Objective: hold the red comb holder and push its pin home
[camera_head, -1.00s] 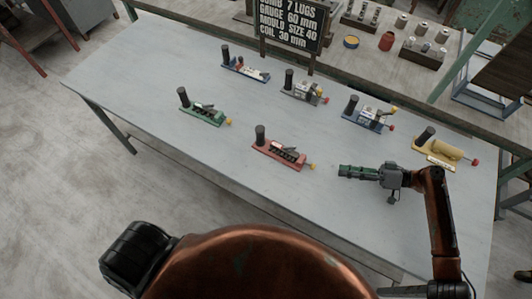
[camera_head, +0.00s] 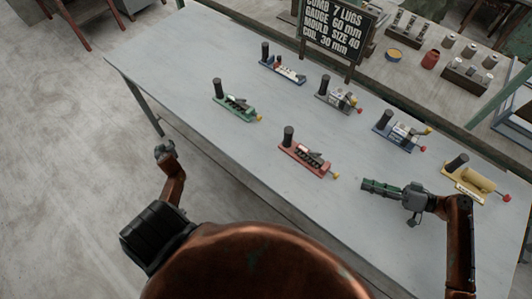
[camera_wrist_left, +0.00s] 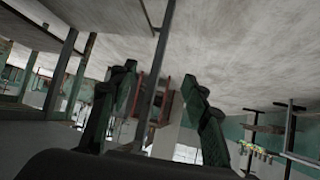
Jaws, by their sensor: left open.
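The red comb holder (camera_head: 300,162) lies on the table's near middle. It has an upright black handle (camera_head: 288,137) at its left end, dark teeth along its body, and a pin with a yellow knob (camera_head: 336,175) sticking out at its right end. My right gripper (camera_head: 365,184) is a short way right of that knob, apart from it, with its green fingers together and nothing seen between them. My left gripper (camera_head: 163,148) is beyond the table's near left edge, above the floor. In the left wrist view its fingers (camera_wrist_left: 160,95) are spread and empty.
Green (camera_head: 235,107), blue (camera_head: 282,71), grey (camera_head: 338,98), second blue (camera_head: 401,132) and yellow (camera_head: 468,186) holders stand around. A dark sign (camera_head: 338,28) stands at the back. Table surface (camera_head: 190,65) is clear at the left.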

